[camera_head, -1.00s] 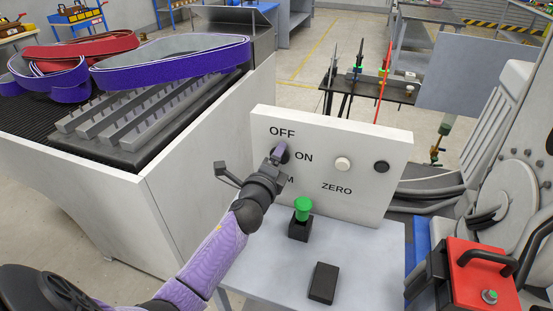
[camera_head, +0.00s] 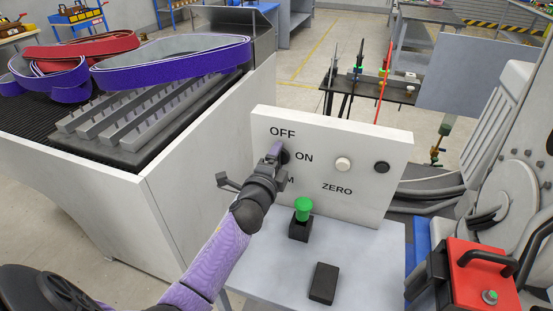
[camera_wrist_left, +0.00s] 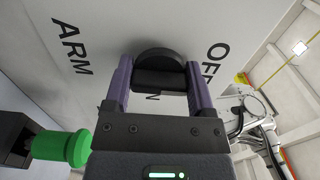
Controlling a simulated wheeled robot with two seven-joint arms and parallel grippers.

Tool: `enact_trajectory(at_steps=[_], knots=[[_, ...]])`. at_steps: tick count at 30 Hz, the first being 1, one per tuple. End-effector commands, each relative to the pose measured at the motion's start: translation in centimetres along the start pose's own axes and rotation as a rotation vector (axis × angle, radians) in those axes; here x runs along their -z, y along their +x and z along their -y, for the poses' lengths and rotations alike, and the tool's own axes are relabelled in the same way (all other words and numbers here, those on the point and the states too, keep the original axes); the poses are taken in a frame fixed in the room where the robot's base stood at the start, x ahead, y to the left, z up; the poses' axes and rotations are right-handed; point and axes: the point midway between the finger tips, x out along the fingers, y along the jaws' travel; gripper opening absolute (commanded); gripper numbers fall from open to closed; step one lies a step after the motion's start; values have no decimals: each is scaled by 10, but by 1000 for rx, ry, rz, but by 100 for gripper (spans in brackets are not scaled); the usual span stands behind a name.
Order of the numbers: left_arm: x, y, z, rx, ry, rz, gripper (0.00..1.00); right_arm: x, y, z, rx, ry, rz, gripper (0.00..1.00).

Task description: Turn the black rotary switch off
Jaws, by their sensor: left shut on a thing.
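The black rotary switch (camera_wrist_left: 158,70) is on a white upright panel (camera_head: 366,145). The labels OFF, ON and one ending in M, which reads ARM in the left wrist view, surround it. My left gripper (camera_head: 277,151) reaches the switch from the front. In the left wrist view its two purple fingers (camera_wrist_left: 158,82) stand on either side of the switch's black grip bar and are shut on it. The fingers partly hide the switch in the head view. In the left wrist view the bar lies crosswise between the fingers. My right gripper is not in view.
A white knob (camera_head: 343,164) and a black knob (camera_head: 381,167) sit farther right on the panel. A green button on a black base (camera_head: 302,211) and a black block (camera_head: 323,283) stand on the grey table (camera_head: 375,262). A red box (camera_head: 482,272) is at right.

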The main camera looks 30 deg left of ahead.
Motion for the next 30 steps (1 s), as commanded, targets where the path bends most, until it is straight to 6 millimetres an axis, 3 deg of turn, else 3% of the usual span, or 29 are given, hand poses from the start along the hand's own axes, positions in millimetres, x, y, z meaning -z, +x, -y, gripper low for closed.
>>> enact_trajectory(at_steps=[4,5,8,17,30], knots=[[0,0,-1,-2,-3,0,12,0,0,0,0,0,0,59],[0,0,-1,-2,-3,0,77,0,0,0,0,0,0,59],[0,0,-1,-2,-2,0,98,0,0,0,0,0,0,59],[0,-5,-1,-2,-1,0,100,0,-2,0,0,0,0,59],[0,-92,-1,-3,-2,0,100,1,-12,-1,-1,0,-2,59]])
